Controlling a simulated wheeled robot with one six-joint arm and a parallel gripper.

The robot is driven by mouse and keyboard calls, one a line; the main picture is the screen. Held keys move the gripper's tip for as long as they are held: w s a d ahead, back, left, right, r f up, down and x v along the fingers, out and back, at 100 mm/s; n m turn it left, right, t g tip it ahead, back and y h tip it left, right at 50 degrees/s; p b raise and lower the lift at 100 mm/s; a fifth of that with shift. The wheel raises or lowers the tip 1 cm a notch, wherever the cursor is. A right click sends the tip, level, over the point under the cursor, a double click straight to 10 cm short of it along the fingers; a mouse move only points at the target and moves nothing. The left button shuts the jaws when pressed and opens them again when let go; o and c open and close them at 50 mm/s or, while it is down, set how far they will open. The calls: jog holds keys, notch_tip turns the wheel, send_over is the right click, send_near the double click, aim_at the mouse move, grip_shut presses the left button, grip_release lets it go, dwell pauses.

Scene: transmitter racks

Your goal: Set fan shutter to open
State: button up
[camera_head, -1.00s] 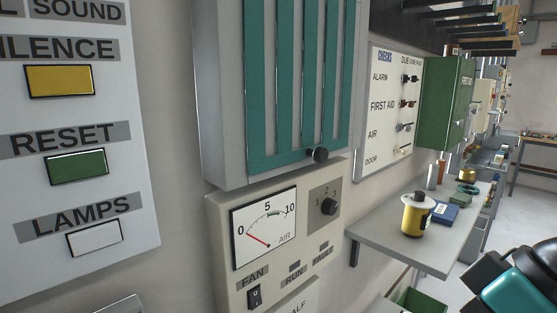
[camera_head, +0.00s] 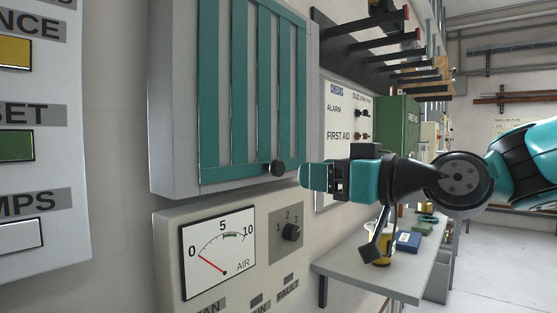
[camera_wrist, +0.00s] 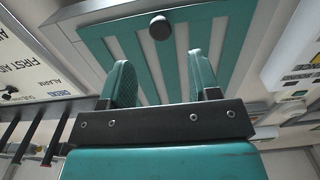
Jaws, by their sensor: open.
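The fan shutter (camera_head: 240,95) is a teal panel with vertical slats in a grey frame on the wall. A black round knob (camera_head: 277,168) sits at its lower right edge. In the wrist view the shutter (camera_wrist: 172,60) fills the upper middle, with the knob (camera_wrist: 160,27) beyond the fingertips. My gripper (camera_head: 306,177) is just right of the knob in the head view, apart from it. In the wrist view my gripper (camera_wrist: 160,75) is open and empty, its two teal fingers either side of the knob's line.
Below the shutter is a fan panel (camera_head: 170,262) with an air gauge (camera_head: 218,252) reading near zero and a rotary selector (camera_head: 291,232). A rack with prongs (camera_head: 365,45) juts out at upper right. A shelf (camera_head: 345,265) holds a yellow container and a blue box (camera_head: 408,241).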

aim_at(281, 170)
jog(key=p+x, duration=0.2)
jog(key=x, duration=0.7)
jog(key=shift+p, duration=0.4)
